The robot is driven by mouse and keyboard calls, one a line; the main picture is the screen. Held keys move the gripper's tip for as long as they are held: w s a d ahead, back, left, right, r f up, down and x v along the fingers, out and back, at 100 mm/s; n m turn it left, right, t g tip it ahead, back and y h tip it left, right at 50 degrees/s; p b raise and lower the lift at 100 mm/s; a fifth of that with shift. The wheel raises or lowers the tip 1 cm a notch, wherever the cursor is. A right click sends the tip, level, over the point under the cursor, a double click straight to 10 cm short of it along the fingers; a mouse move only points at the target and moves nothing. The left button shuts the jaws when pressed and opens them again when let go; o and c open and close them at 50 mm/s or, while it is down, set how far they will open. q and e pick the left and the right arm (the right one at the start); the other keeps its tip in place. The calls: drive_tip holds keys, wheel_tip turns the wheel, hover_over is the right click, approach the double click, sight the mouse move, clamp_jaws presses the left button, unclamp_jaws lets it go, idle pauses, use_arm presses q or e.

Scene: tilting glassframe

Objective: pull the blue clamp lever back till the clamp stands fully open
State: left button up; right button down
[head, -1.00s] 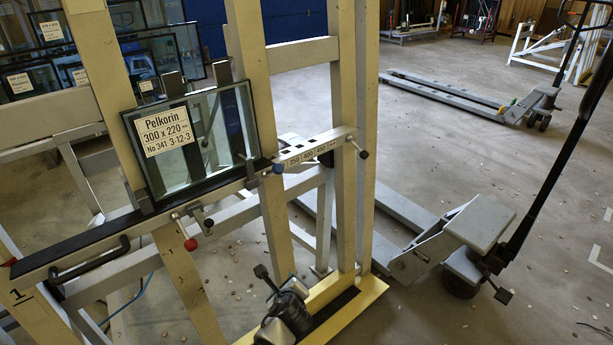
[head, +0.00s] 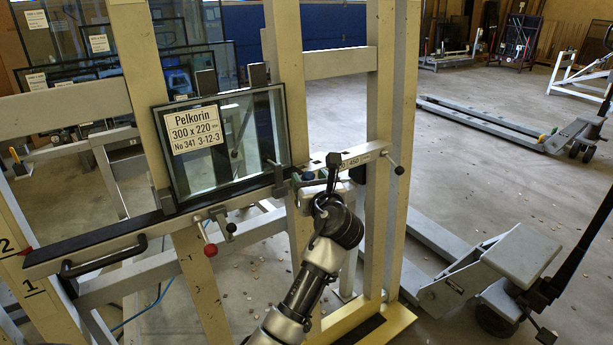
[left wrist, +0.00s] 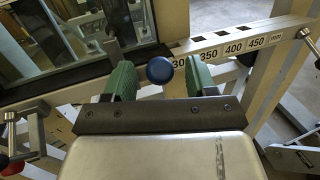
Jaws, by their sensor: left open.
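The blue ball knob (left wrist: 159,69) of the clamp lever shows in the left wrist view, between the two green finger pads of my open left gripper (left wrist: 160,80). A small space shows on each side of the knob, and I see no grip on it. In the head view my left gripper (head: 306,178) is at the rail just right of the glass, and it largely hides the knob and lever. The upright clamp post (head: 279,178) stands at the lower right corner of the framed glass pane (head: 238,135). My right gripper is out of view.
The black-topped rail (head: 120,245) carries the pane and has a scale at its right. A red-knobbed lever (head: 210,249) hangs at its left. Cream uprights (head: 381,110) stand close around my arm. A pallet jack (head: 515,255) stands at right.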

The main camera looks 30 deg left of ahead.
sight(306, 173)
use_arm(q)
drive_tip(key=shift+x, duration=1.6)
clamp_jaws()
